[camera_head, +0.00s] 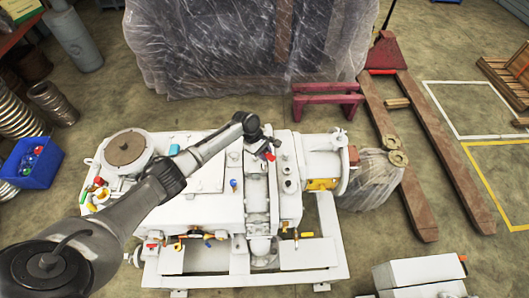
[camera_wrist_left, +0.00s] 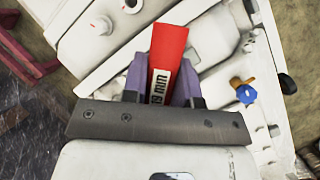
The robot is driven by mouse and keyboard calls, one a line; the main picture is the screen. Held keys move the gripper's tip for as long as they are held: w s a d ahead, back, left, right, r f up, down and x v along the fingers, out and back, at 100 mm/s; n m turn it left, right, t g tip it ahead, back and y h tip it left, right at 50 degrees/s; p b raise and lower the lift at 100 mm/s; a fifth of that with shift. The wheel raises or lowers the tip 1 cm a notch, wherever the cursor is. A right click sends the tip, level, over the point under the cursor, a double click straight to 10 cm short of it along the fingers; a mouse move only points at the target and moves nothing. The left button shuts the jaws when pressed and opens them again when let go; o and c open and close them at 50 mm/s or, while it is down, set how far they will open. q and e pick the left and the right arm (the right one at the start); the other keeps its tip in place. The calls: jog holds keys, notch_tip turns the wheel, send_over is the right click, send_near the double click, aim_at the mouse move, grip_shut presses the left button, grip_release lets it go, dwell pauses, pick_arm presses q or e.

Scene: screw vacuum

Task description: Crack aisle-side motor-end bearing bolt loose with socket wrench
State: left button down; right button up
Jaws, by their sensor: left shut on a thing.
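My left gripper (camera_head: 262,143) is over the white vacuum pump (camera_head: 218,208), right of its middle. In the left wrist view its two purple fingers (camera_wrist_left: 162,82) are closed on the flat red handle of the socket wrench (camera_wrist_left: 168,45), marked "19 mm". A small red part of the wrench (camera_head: 270,156) shows in the head view. The wrench's far end points over the white machine housing, and its socket cannot be made out. I cannot tell which bolt is the aisle-side motor-end bearing bolt, or whether the wrench touches one. My right gripper is in neither view.
A blue-handled brass valve (camera_wrist_left: 242,90) stands right of the fingers. A plastic-wrapped block (camera_head: 250,45) stands behind the pump, with a dark red stand (camera_head: 327,100) near its right corner. A pallet jack (camera_head: 410,150) lies right. A blue bin (camera_head: 32,162) is left.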

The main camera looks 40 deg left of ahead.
pick_arm(q)
jog(key=shift+f+b, duration=0.3)
jog(key=shift+f, duration=0.3)
dwell(0.5)
